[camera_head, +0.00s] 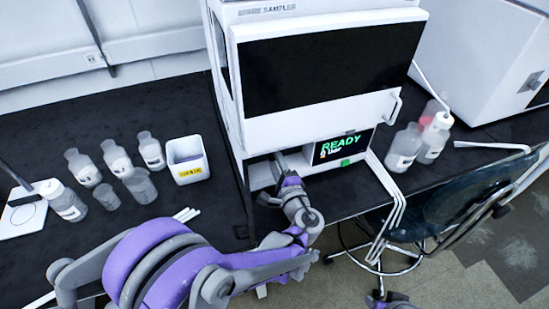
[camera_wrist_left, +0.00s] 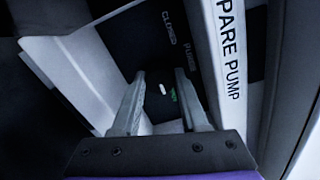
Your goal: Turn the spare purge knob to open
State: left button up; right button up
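My left gripper (camera_wrist_left: 160,73) reaches into the recess at the bottom of the instrument stack (camera_head: 233,100). In the left wrist view its two fingers stand apart over a dark panel. A short white mark (camera_wrist_left: 162,89) and a small green mark (camera_wrist_left: 173,96) show between them. The purge knob's outline is too dark to make out, and I cannot tell whether the fingers touch it. The panel (camera_wrist_left: 150,45) carries the words "CLOSED" and "PURGE". A white strip beside it (camera_wrist_left: 226,60) reads "...PARE PUMP". In the head view my arm hides most of the recess.
A display (camera_head: 342,146) reading "READY" sits just right of the recess. Several bottles (camera_head: 118,158) and a white bin (camera_head: 187,160) stand on the left bench. More bottles (camera_head: 404,148) stand to the right. White tubes (camera_head: 388,210) hang at the bench edge near a dark chair (camera_head: 435,208).

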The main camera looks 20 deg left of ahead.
pick_arm(q)
jog(key=o, duration=0.4)
jog(key=shift+o, duration=0.2)
jog(key=v, duration=1.1)
jog(key=shift+w, duration=0.1)
